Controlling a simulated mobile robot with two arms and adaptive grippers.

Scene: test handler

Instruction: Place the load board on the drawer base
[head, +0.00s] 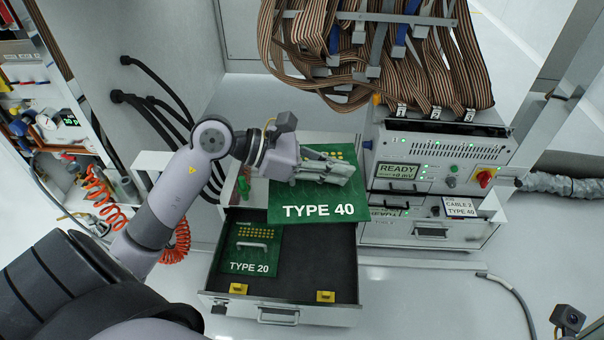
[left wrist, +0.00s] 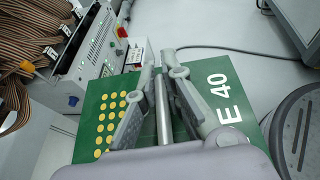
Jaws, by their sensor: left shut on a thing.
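The green load board marked TYPE 40 (head: 318,200) is in my left gripper (head: 340,172), which is shut on it. In the head view the board hangs over the back part of the open drawer. In the left wrist view the board (left wrist: 100,110) lies under the fingers, with yellow dots on one side and its label on the other. The drawer base (head: 310,262) is dark and bare on its right side. A second green board marked TYPE 20 (head: 250,255), with a handle, lies in the drawer's left part. My right gripper is not in view.
A tester cabinet (head: 430,150) with a READY display and a red knob stands right of the drawer. Striped ribbon cables (head: 330,40) hang above. Two yellow blocks (head: 325,296) sit at the drawer's front edge. Orange coiled hoses (head: 98,195) and black cables (head: 150,105) are at left.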

